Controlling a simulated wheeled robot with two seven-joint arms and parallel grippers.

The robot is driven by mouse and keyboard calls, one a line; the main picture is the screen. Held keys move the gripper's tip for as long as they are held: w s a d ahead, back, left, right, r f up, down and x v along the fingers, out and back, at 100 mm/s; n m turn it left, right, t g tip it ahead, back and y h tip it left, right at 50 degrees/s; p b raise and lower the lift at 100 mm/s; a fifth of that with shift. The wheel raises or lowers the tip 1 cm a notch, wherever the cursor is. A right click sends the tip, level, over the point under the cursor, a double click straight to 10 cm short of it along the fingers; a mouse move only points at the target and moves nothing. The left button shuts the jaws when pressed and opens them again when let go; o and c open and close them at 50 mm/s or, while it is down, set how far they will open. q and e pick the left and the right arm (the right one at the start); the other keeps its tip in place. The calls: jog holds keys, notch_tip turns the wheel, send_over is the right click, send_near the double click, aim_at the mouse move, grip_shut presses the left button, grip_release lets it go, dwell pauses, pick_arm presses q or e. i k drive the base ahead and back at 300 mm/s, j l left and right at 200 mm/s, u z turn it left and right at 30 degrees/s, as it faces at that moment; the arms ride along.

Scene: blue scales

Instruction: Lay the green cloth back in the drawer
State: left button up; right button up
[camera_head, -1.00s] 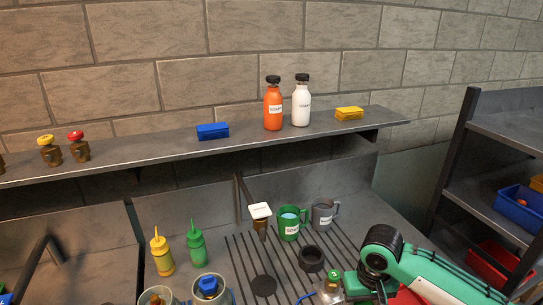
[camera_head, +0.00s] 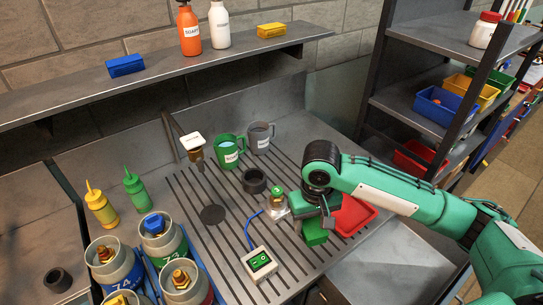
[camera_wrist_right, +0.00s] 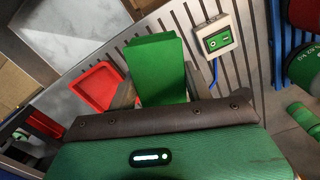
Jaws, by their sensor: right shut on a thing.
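The green cloth (camera_head: 314,232) looks like a thick folded block. My right gripper (camera_head: 314,212) is shut on it over the slatted part of the bench, beside the red tray. In the right wrist view the cloth (camera_wrist_right: 155,68) sticks out beyond my fingers (camera_wrist_right: 160,92), one on each side. I cannot tell whether it touches the bench. A pale grey open space (camera_head: 385,268) with dark edges lies at the bench's front right and may be the drawer; its inside looks bare. My left gripper is not in view.
A red tray (camera_head: 352,214) lies just right of the cloth. A switch box (camera_head: 259,264) with a blue cable is left of it. Gas canisters (camera_head: 115,266) crowd the left.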

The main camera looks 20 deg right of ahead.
aim_at(399, 284)
jog(key=z, duration=0.8)
jog(key=i+l+z, duration=0.4)
jog(key=k+l, duration=0.1)
